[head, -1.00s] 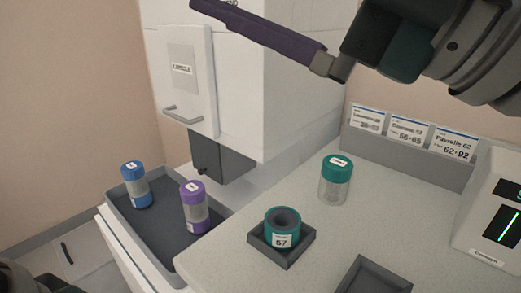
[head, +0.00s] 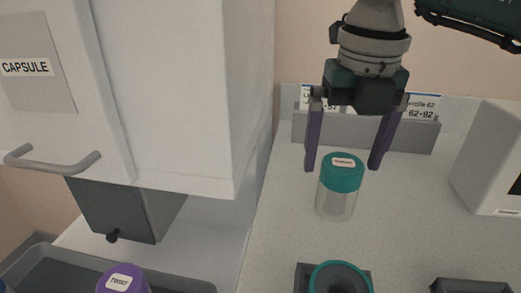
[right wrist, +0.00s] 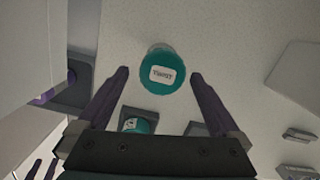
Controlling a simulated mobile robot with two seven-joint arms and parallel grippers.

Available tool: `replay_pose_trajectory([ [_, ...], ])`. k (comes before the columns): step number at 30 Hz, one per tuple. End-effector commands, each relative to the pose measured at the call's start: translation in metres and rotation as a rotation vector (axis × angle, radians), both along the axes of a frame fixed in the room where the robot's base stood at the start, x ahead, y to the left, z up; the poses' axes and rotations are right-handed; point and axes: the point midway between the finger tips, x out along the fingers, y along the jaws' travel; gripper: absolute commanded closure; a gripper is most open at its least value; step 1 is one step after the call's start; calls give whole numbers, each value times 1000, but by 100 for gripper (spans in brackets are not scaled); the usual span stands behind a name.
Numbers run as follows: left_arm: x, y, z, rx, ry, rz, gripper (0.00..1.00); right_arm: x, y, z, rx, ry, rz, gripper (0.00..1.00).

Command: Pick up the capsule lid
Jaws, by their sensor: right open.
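A clear capsule with a teal lid (head: 343,172) stands upright on the counter. The lid also shows in the right wrist view (right wrist: 160,74), its white label facing up, with the lid seated on the capsule. My right gripper (head: 343,167) points down with its purple fingers spread, one on each side of the lid. In the right wrist view its fingertips (right wrist: 160,74) flank the lid with a gap on both sides, and nothing is held. Two small purple prongs, apparently my left gripper (right wrist: 42,169), show at the lower left corner of the right wrist view.
A teal ring piece (head: 340,279) sits in a grey holder in front of the capsule, with an empty grey holder (head: 470,286) to its right. A label rack (head: 365,135) stands behind, a white device (head: 490,160) at right. A purple-lidded jar (head: 123,280) is in the left tray.

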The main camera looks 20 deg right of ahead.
Motion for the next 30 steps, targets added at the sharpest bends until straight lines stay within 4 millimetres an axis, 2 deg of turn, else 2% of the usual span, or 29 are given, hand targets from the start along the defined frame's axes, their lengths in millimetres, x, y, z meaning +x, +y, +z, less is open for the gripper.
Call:
replay_pose_trajectory([
  [10,0,0,2,-1,0,1,41,5,-6,-47,3,2,1,0],
  [13,0,0,2,-1,0,1,41,5,-7,-53,1,1,1,0],
  [20,0,0,2,-1,0,1,41,6,-7,-54,1,-1,3,1],
  [30,0,0,2,-1,0,1,41,6,-7,-53,2,-2,2,39],
])
